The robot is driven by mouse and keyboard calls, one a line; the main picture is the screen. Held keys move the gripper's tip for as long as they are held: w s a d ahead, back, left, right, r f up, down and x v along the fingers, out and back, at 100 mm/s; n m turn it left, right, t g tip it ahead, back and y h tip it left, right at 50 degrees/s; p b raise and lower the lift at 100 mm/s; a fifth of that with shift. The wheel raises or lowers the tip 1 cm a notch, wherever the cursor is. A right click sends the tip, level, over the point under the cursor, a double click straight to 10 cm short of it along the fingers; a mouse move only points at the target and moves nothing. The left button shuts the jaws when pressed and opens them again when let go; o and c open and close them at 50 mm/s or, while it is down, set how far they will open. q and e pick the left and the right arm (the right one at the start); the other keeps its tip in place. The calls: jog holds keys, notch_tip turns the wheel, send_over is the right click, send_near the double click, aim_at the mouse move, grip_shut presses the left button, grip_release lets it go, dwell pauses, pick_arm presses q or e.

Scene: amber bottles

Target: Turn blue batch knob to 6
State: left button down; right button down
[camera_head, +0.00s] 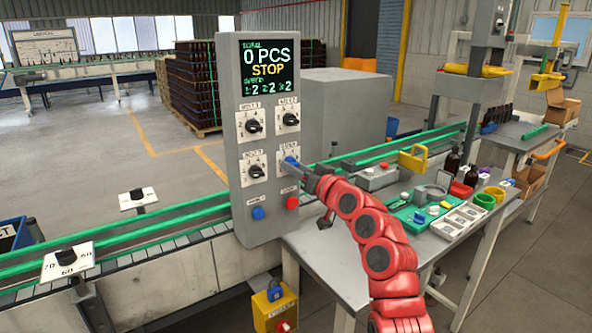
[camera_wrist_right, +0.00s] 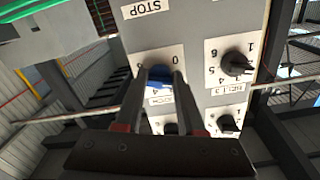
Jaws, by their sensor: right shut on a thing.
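The blue batch knob (camera_head: 291,161) sits on the grey control panel (camera_head: 240,75), on a white plate at the right of the lower pair of knobs. My right gripper (camera_head: 299,166) reaches it from the right and is shut on it. In the right wrist view, the blue knob (camera_wrist_right: 159,74) lies between the two fingertips of my right gripper (camera_wrist_right: 160,82). Its plate (camera_wrist_right: 176,58) appears upside down, with a 0 readable; the fingers hide other marks, and I cannot tell which number the knob points to. My left gripper is not in view.
Black knobs (camera_head: 253,126) share the panel, with a blue button (camera_head: 258,213) and a red button (camera_head: 292,202) below. The screen (camera_head: 267,66) reads 0 PCS and STOP. A green-railed conveyor (camera_head: 180,222) runs behind. A workbench (camera_head: 330,262) with bottles and trays stands right.

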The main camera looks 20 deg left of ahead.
jog(key=m+p, duration=0.1)
jog(key=m, duration=0.1)
jog(key=m+p, duration=0.1)
jog(key=m, duration=0.2)
jog(key=m+p, duration=0.2)
jog(key=shift+r, duration=0.25)
jog(key=m+p, duration=0.5)
jog(key=m, duration=0.1)
jog(key=m+p, duration=0.5)
jog(key=m, duration=0.1)
jog(key=shift+s+r+p, duration=0.15)
jog(key=shift+p, duration=0.25)
jog(key=m+p, duration=0.5)
jog(key=m, duration=0.5)
jog(key=m+p, duration=0.1)
jog(key=m, duration=0.4)
jog(key=shift+w+m+p, duration=0.2)
jog(key=shift+m+p, duration=0.1)
jog(key=shift+p, duration=0.05)
jog(key=shift+d+m+p, duration=0.1)
jog(key=shift+m+p, duration=0.55)
jog(key=shift+m, duration=1.95)
